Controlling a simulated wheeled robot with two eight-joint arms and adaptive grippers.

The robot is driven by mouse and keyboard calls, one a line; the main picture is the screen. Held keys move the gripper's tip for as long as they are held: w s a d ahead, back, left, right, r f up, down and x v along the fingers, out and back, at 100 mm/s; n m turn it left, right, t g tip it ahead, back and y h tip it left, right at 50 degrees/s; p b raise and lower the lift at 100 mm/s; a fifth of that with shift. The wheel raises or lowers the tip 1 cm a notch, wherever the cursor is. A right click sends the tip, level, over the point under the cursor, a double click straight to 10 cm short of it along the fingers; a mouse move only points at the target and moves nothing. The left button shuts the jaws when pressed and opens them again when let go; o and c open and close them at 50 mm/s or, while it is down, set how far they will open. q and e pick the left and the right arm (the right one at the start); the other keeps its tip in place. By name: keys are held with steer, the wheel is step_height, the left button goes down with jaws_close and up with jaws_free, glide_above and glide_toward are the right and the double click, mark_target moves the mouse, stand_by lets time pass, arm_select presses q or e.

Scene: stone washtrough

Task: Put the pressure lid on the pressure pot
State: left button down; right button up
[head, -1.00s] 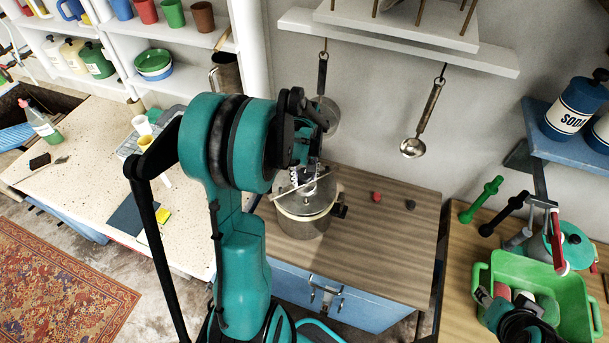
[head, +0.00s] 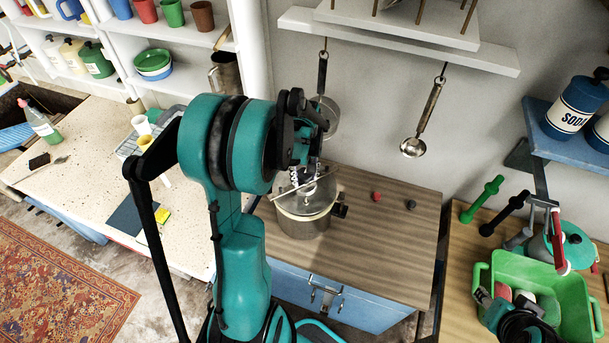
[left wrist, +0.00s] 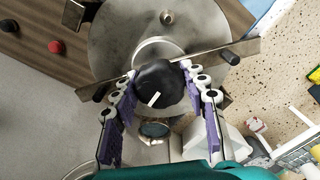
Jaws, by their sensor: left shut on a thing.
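The pressure lid (head: 309,199) is a grey metal disc with a crossbar and a black knob. It lies level over the mouth of the pressure pot (head: 304,227), a squat metal pot on the wooden counter. I cannot tell whether the lid is fully seated or slightly turned on the rim. My left gripper (head: 307,166) is above it, shut on the knob. In the left wrist view the fingers (left wrist: 158,84) close on both sides of the knob, with the lid (left wrist: 115,45) beyond. My arm partly hides the pot's left side.
A red knob (head: 376,196) and a dark knob (head: 411,204) lie on the counter (head: 380,250) to the right. A ladle (head: 414,145) hangs on the wall behind. A green tub (head: 575,295) stands at the far right. The counter right of the pot is mostly clear.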

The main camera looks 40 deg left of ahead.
arm_select(q)
steer(key=shift+f+b, duration=0.4)
steer(key=shift+f+b, duration=0.3)
steer(key=shift+f, duration=0.05)
steer(key=shift+f+b, duration=0.45)
steer(key=shift+b, duration=0.15)
stand_by(1.1)
steer(key=shift+c, duration=1.4)
jaws_free()
steer(key=shift+r, duration=0.1)
steer(key=shift+r+p, duration=2.45)
steer(key=shift+r, duration=1)
